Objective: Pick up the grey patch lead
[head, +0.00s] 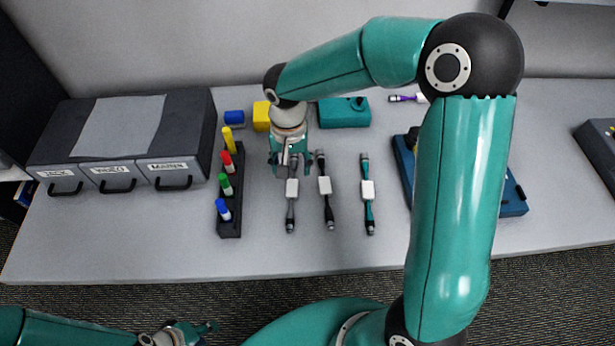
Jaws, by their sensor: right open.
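The grey patch lead (291,207) lies on the table just right of the pen rack, running from back to front, with a white tag around its middle. My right gripper (291,166) is open over the lead's back end and hides part of it; I cannot tell whether it touches. A black lead (327,205) and a teal lead (369,208), each with a white tag, lie to its right. My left gripper (200,332) is low at the bottom left, away from the table; its jaw state is unclear.
A drawer cabinet (190,125) stands at left. A rack (230,229) holds several coloured pens.

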